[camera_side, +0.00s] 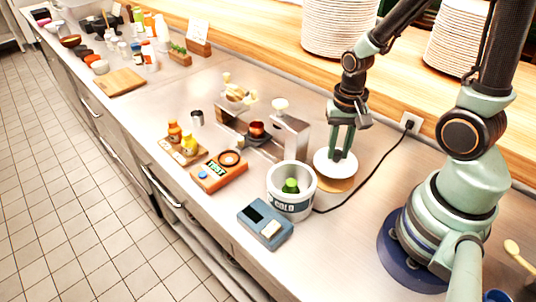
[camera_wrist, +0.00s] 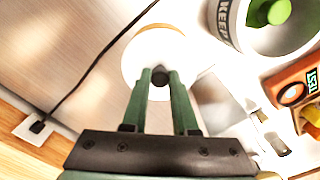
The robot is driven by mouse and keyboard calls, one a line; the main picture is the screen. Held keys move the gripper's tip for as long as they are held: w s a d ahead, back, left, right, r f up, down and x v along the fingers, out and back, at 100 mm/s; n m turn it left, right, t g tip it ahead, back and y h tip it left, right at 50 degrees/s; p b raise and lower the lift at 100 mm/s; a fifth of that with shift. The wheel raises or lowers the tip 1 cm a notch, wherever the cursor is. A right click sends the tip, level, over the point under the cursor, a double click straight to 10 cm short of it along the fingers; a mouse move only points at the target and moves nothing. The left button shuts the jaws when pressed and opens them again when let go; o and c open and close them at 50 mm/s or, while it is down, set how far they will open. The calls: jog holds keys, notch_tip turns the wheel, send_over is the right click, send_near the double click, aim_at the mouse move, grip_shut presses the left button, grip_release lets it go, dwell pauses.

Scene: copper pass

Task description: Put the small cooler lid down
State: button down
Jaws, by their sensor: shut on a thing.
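The small cooler lid is a round white disc (camera_side: 328,166) with a dark knob, over a round wooden board (camera_side: 343,186) to the right of the cooler. In the wrist view the lid (camera_wrist: 135,65) lies under my fingers. My gripper (camera_side: 341,155) points down and is shut on the lid's dark knob (camera_wrist: 160,76). The board's edge shows past the lid in the wrist view (camera_wrist: 165,28). I cannot tell if the lid touches the board. The white cooler (camera_side: 290,206) is open, with a green-capped bottle (camera_side: 291,186) inside.
A blue-grey device (camera_side: 264,226) stands in front of the cooler. An orange meter (camera_side: 219,172) and a metal stand (camera_side: 290,134) are to the left. A black cable (camera_side: 372,180) runs from the wall socket past the board. Plate stacks (camera_side: 338,27) stand behind.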

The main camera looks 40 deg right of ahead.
aim_at(336, 162)
jog(key=shift+f, duration=2.15)
jog(key=c, duration=0.7)
grip_release()
jog(key=shift+f, duration=0.15)
notch_tip(336, 162, up, 12)
jog(key=shift+r, duration=0.15)
jog(key=w+a+r+n+t, duration=0.1)
jog(key=r+n+t, duration=0.1)
jog(key=r+n, duration=0.1)
jog(key=w+a+r+n+t, duration=0.1)
jog(key=a+r+n, duration=0.1)
jog(key=r+n, duration=0.1)
jog(key=w+a+r+n+t, duration=0.1)
jog(key=a+r+n+t, duration=0.1)
jog(key=r+n, duration=0.1)
jog(key=shift+r+t, duration=0.3)
jog(key=shift+r, duration=0.6)
